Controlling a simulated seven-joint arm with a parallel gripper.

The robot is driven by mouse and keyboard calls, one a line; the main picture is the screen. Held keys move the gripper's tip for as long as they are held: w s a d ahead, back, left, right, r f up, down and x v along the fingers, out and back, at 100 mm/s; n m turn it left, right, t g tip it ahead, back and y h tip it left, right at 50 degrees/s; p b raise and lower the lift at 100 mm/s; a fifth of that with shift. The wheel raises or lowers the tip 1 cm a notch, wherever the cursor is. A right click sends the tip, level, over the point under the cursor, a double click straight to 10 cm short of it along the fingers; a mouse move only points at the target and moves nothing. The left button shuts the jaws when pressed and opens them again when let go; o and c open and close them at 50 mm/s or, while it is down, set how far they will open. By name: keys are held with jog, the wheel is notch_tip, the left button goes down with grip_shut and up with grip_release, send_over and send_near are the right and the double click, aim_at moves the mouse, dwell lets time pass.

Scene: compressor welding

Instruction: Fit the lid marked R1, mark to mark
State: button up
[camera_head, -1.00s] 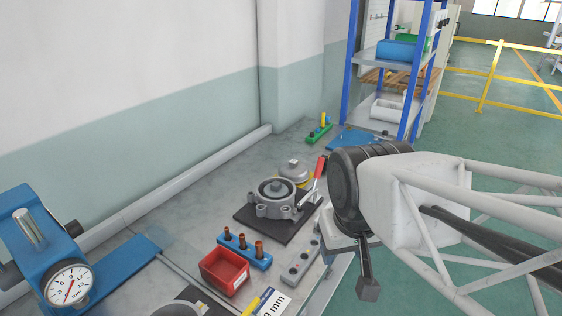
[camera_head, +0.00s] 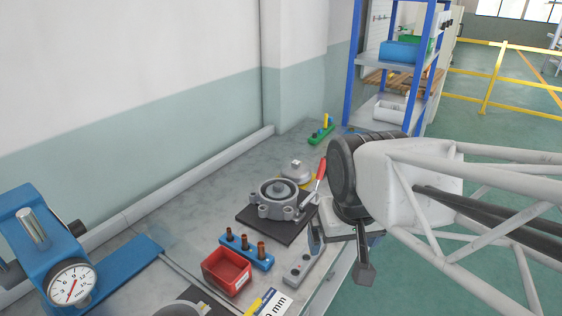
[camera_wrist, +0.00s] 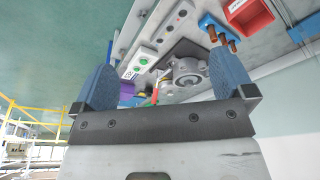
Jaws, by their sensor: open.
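A grey compressor body (camera_head: 278,199) with a round open top and bolt lugs sits on a black plate (camera_head: 262,229) on the bench. A red-handled clamp (camera_head: 320,174) stands at its right. Just behind it is a grey domed part with a raised boss (camera_head: 295,171), which looks like a lid; no R1 mark is legible. My gripper (camera_head: 340,256) is apart from these, right of the body near the bench's front edge. In the wrist view my gripper (camera_wrist: 162,64) shows two blue fingers spread wide with nothing between them. The compressor body (camera_wrist: 187,72) appears beyond the fingers there.
A blue block with copper pieces (camera_head: 246,250), a red bin (camera_head: 227,270) and a grey button box (camera_head: 298,270) stand in front of the body. A blue dial gauge stand (camera_head: 40,235) is at left. A green holder (camera_head: 321,134) is farther back. A shelf (camera_head: 385,60) stands behind.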

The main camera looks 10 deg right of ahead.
jog(key=w+r+m, duration=0.2)
jog(key=w+r, duration=0.1)
jog(key=w, duration=1.3)
jog(key=m+g, duration=0.3)
jog(key=m, duration=0.3)
send_over(296, 162)
jog(key=f, duration=1.6)
jog(key=shift+s+a+f, duration=0.15)
jog(key=shift+s+f, duration=0.15)
jog(key=shift+f, duration=0.1)
jog(key=shift+w+f, duration=0.35)
jog(key=shift+f, duration=1.25)
